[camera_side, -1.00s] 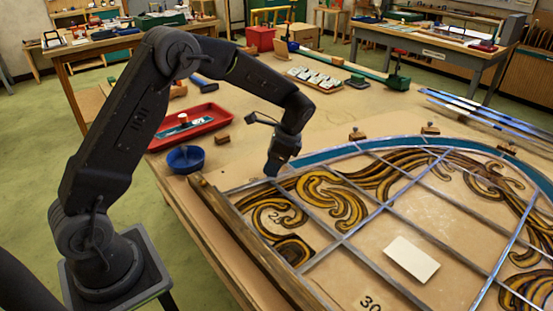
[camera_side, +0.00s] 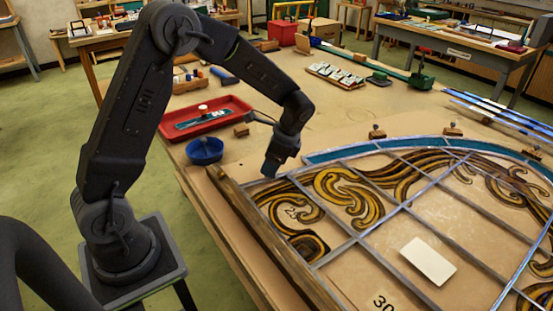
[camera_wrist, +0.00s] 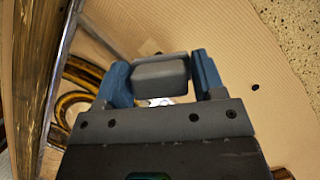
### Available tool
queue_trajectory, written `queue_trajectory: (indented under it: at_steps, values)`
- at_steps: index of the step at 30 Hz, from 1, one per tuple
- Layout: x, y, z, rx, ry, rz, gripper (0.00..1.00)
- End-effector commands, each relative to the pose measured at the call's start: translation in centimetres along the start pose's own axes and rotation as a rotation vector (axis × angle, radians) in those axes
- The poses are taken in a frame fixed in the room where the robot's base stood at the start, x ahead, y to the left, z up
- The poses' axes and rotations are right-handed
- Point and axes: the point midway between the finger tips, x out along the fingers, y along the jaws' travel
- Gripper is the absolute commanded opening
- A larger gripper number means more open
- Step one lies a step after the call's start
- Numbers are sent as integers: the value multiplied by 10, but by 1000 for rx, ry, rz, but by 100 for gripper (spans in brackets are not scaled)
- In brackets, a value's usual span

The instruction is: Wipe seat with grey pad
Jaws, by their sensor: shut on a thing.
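The pad cannot be made out clearly in the side view. A small pale patch (camera_wrist: 158,102) shows just below the pad in the wrist view. I cannot tell which spot is the seat, nor whether the pad touches the surface.
A wooden batten (camera_side: 268,243) runs along the panel's left edge. A blue bowl (camera_side: 205,150) and a red tray (camera_side: 205,119) stand left of my gripper. A white card (camera_side: 428,261) lies on the panel. Small wooden blocks (camera_side: 377,132) stand along its curved edge.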

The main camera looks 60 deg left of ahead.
Motion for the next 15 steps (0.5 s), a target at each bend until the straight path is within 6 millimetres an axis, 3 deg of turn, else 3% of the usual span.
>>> queue_trajectory:
  at_steps: [15]
  values:
    - [10,19,27,2,-4,3,44]
